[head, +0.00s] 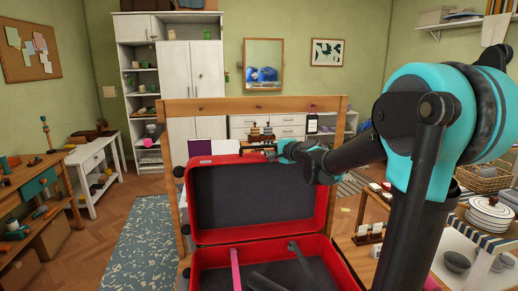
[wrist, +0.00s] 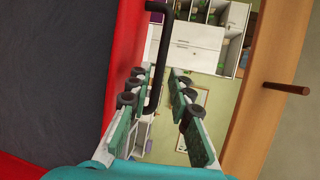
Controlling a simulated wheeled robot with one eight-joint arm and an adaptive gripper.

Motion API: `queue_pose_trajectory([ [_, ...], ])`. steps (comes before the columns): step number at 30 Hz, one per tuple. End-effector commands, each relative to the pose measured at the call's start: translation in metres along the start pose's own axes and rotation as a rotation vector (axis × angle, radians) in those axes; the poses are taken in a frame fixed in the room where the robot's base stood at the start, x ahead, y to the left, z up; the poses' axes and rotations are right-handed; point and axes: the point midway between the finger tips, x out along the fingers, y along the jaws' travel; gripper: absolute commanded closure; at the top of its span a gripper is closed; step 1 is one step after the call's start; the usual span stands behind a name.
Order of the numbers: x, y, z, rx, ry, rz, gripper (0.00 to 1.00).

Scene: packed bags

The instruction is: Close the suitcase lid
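The red suitcase (head: 330,258) stands open in the head view, its dark-lined lid (head: 258,198) raised roughly upright. My gripper (head: 273,151) is at the lid's top edge, right of its middle. In the wrist view my gripper (wrist: 163,100) is open, with a gap between its fingers. The lid's red rim (wrist: 118,60) lies just left of the fingers. A black handle (wrist: 158,45) on the rim runs down close beside the left finger; I cannot tell whether they touch.
A wooden frame (head: 255,105) stands behind the lid and its wood (wrist: 262,75) shows right of the fingers. A pink strap (head: 236,268) and dark pieces lie in the suitcase base. A table with a white pot (head: 490,216) is at the right. Patterned rug (head: 148,235) at left is clear.

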Motion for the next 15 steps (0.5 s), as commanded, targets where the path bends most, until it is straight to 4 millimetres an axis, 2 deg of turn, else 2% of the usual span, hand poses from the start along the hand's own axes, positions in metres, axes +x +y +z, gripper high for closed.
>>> queue_pose_trajectory([
  [6,0.036,0.0,0.001,0.0,-0.002,0.0,0.8],
  [15,0.06,0.0,0.0,0.0,0.0,0.0,0.8],
])
